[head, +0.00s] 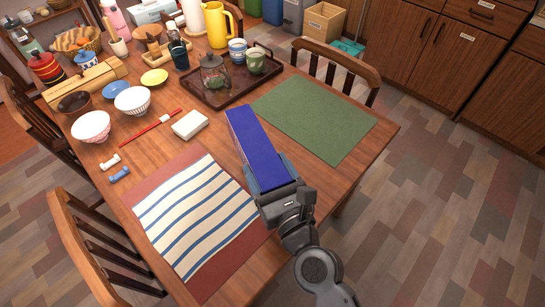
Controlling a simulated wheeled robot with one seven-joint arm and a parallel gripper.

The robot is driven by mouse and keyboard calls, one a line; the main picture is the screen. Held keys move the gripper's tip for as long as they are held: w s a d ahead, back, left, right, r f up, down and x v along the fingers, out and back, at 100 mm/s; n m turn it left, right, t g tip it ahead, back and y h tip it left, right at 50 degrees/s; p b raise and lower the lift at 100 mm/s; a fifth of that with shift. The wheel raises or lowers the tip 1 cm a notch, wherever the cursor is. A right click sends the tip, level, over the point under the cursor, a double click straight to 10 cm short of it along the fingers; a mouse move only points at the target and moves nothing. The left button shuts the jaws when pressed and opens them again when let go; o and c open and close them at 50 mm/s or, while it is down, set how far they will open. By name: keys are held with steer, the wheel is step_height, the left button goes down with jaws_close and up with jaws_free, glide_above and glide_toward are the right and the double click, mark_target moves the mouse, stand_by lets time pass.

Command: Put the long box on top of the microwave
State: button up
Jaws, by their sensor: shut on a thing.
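A long blue box (253,143) lies lengthwise above the wooden table, between the striped mat and the green mat. My gripper (270,180) is shut on the near end of the box; the fingers reach along its sides. I cannot tell whether the box touches the table or hangs just above it. No microwave is in view.
A striped mat (197,222) lies at the front left and a green mat (322,117) at the right. A dark tray (216,103) holds cups and a glass jar. Bowls (91,126), chopsticks and a white block (190,124) stand left. Chairs (330,68) surround the table.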

steer(key=w+f+b, duration=0.2)
steer(key=f+b, duration=0.1)
steer(key=w+d+f+b, duration=0.1)
steer(key=w+f+b, duration=0.2)
steer(key=w+d+f+b, duration=0.1)
steer(key=w+f+b, duration=0.2)
steer(key=shift+f, duration=0.1)
stand_by(0.3)
steer(key=shift+f, duration=0.15)
steer(key=o, duration=1.2)
